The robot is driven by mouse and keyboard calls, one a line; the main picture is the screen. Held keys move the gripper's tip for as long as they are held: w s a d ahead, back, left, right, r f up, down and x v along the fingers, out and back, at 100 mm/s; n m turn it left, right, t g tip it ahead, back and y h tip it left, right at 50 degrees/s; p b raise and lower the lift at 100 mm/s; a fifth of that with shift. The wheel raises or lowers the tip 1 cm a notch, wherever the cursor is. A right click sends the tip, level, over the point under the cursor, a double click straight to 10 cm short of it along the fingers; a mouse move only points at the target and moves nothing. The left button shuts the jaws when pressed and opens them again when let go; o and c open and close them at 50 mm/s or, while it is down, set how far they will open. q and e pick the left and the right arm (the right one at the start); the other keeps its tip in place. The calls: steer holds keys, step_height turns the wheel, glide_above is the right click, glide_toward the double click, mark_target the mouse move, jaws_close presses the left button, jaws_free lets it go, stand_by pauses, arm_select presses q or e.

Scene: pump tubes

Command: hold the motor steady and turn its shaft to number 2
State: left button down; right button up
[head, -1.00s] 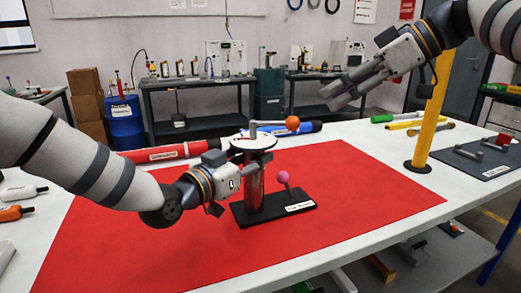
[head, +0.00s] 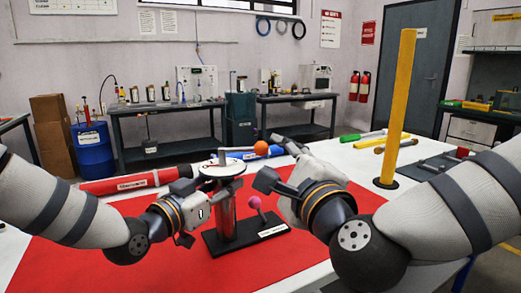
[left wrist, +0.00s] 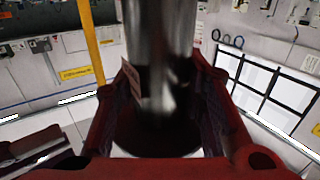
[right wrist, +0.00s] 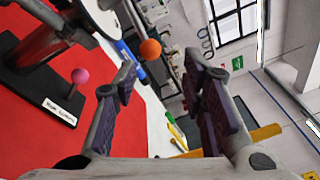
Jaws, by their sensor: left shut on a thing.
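The motor is a silver cylinder (head: 227,212) upright on a black base (head: 250,240) with a white label. A white dial disc (head: 222,170) tops it, with a grey crank arm (head: 236,151) ending in an orange ball (head: 261,148). My left gripper (head: 212,203) is shut on the cylinder; in the left wrist view its fingers flank the metal cylinder (left wrist: 160,50). My right gripper (head: 280,160) is open and empty, to the right of the crank. In the right wrist view the orange ball (right wrist: 150,49) shows beyond the open fingertips. The dial numbers are unreadable.
A pink ball (head: 254,202) on a short rod stands on the base's right side. The red mat (head: 140,255) is clear around it. A red tube (head: 130,182) lies behind left, and a yellow post (head: 397,110) stands at the right.

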mark_target(262, 153)
steer(key=shift+m, duration=0.8)
steer(key=x, duration=0.3)
steer(key=f+x, duration=0.1)
steer(key=x, duration=0.6)
steer(key=shift+a+f, duration=0.15)
steer(key=shift+f, duration=0.15)
jaws_close()
